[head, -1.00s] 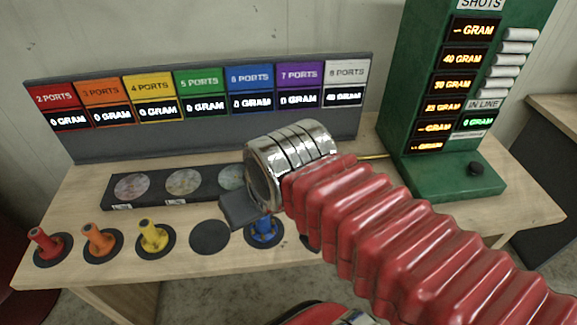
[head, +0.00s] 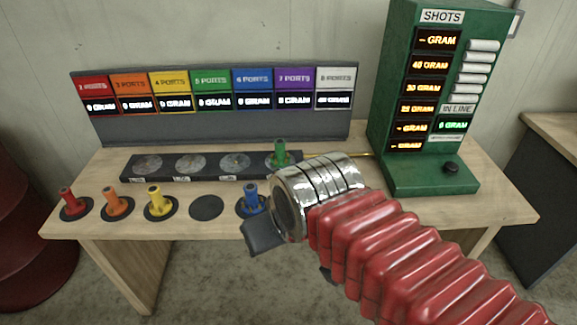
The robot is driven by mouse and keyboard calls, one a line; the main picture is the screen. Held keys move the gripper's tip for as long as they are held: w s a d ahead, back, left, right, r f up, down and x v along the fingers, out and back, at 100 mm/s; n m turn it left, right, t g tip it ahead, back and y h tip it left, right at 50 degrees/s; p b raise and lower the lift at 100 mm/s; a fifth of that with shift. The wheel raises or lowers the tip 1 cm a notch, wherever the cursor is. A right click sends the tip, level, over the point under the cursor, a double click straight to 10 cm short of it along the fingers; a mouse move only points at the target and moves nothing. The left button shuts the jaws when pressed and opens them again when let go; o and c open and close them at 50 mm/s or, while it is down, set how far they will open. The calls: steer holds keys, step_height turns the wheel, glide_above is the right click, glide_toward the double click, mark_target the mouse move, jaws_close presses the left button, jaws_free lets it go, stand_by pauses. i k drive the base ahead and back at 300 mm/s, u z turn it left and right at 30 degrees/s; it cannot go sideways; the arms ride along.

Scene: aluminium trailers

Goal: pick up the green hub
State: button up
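The green hub (head: 279,155) stands upright at the right end of the long black tray (head: 135,172), just above my arm's metal wrist in the picture. Its lower right part is close to the wrist's outline. My gripper (head: 262,237) is at the front edge of the table, nearer the camera than the green hub and apart from it. Only a dark finger part shows below the chrome wrist. The rest of the gripper is hidden behind the wrist, so its opening does not show.
Red (head: 71,203), orange (head: 115,202), yellow (head: 158,202) and blue (head: 252,200) hubs stand on black discs along the front. One disc (head: 206,207) is empty. The grey display board (head: 225,127) stands behind. A green SHOTS cabinet (head: 400,170) stands at right.

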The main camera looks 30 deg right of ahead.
mark_target(280, 159)
steer(key=k, duration=0.6)
steer(key=u, duration=0.25)
steer(key=i, duration=1.8)
steer(key=z, duration=0.6)
